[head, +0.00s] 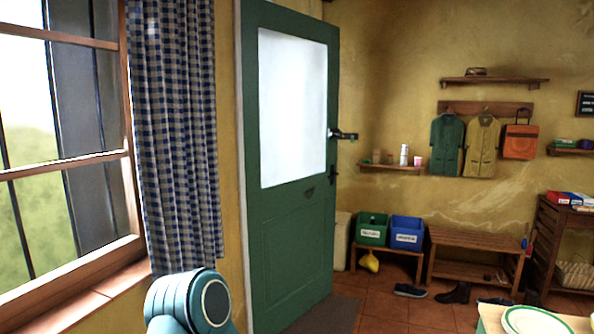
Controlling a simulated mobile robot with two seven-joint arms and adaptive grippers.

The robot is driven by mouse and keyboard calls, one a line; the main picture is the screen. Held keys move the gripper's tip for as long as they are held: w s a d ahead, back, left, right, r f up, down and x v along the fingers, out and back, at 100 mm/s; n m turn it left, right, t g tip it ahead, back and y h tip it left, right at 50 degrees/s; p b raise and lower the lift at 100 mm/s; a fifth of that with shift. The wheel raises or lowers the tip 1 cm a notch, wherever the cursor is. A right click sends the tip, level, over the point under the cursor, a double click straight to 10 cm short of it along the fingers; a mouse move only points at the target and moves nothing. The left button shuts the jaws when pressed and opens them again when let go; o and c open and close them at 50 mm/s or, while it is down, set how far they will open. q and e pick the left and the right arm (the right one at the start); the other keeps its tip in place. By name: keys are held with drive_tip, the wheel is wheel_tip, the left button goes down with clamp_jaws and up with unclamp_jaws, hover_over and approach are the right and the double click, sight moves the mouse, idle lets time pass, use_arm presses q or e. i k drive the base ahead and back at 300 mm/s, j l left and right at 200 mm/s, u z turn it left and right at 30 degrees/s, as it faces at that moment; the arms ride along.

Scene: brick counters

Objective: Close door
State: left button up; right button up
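The green door (285,235) with a large pale glass pane (292,108) stands in the middle of the head view. It stands open, swung out into the room, with its hinge side at the left by the wall. Its black handle (343,135) is on the free edge at the right, with a lock plate (332,175) below it. A small dark fitting is under the pane. Neither of my grippers is in view; only a teal link of my own arm shows at the bottom left, apart from the door.
A window with a checked curtain (175,120) is at the left. A low bench with green (372,229) and blue bins (406,232) stands behind the door at the right. Shoes (455,293) lie on the tiles. A table corner with plates (532,321) is at lower right.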

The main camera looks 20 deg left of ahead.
sight(291, 225)
drive_tip(key=i, duration=3.6)
drive_tip(key=i+l+u, duration=0.15)
drive_tip(key=i, duration=1.3)
